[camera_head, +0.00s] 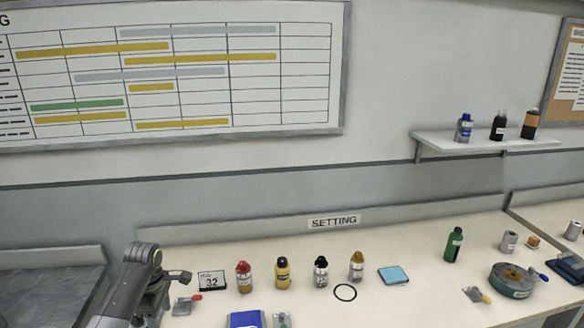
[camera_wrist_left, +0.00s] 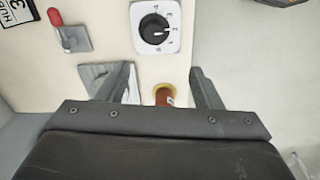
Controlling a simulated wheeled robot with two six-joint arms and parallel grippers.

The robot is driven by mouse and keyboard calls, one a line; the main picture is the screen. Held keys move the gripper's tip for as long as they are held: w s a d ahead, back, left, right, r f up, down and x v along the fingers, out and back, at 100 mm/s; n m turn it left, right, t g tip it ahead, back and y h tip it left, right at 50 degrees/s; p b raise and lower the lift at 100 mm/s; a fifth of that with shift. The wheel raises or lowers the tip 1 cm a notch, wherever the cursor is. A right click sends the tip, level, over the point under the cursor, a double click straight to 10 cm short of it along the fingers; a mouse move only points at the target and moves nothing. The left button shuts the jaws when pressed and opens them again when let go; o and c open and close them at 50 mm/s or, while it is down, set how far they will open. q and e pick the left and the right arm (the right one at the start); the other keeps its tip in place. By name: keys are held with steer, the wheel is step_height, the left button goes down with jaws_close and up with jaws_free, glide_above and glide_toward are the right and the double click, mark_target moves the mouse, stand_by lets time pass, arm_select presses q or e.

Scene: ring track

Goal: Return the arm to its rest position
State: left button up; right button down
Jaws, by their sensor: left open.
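My left arm (camera_head: 140,285) comes in at the lower left of the head view, bent over the left end of the bench. Its fingers cannot be made out clearly there. In the left wrist view my left gripper (camera_wrist_left: 160,84) is open, its two fingers wide apart. A reddish-brown cylinder with a yellow rim (camera_wrist_left: 164,96) shows in the gap between them; I cannot tell how far below it is. No object is held. My right gripper is in neither view.
A dial (camera_wrist_left: 156,30) and a red-handled switch (camera_wrist_left: 70,36) lie ahead of the fingers. The number card (camera_head: 211,280), red bottle (camera_head: 244,278) and other bottles stand to the arm's right.

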arm_select(q)
steer(key=s+d+f+m+t, duration=0.1)
steer(key=s+d+f+m, duration=0.15)
steer(key=s, duration=0.35)
steer(key=s+d+f+m, duration=0.1)
steer(key=s+f+m, duration=0.3)
steer(key=s, duration=0.2)
steer(key=s+d+f+m+t, duration=0.1)
steer(key=s+f+m, duration=0.25)
steer(key=s, duration=0.25)
steer(key=s+d+r+m+t+y, duration=0.1)
steer(key=s+r+m, duration=0.3)
steer(key=s, duration=0.6)
steer(key=s+d+r+m+t+y, duration=0.1)
steer(key=s+d+r+m, duration=0.15)
steer(key=s+m, duration=0.45)
step_height(320, 180, down, 30)
steer(key=s+a+n+g+b, duration=0.2)
steer(key=s+n+b, duration=0.1)
steer(key=b, duration=0.2)
steer(key=s+d+f+g+h+b, duration=0.1)
steer(key=s+f+b, duration=0.2)
steer(key=s+f, duration=1.1)
step_height(320, 180, down, 4)
steer(key=shift+s+f, duration=0.1)
steer(key=shift+s, duration=0.1)
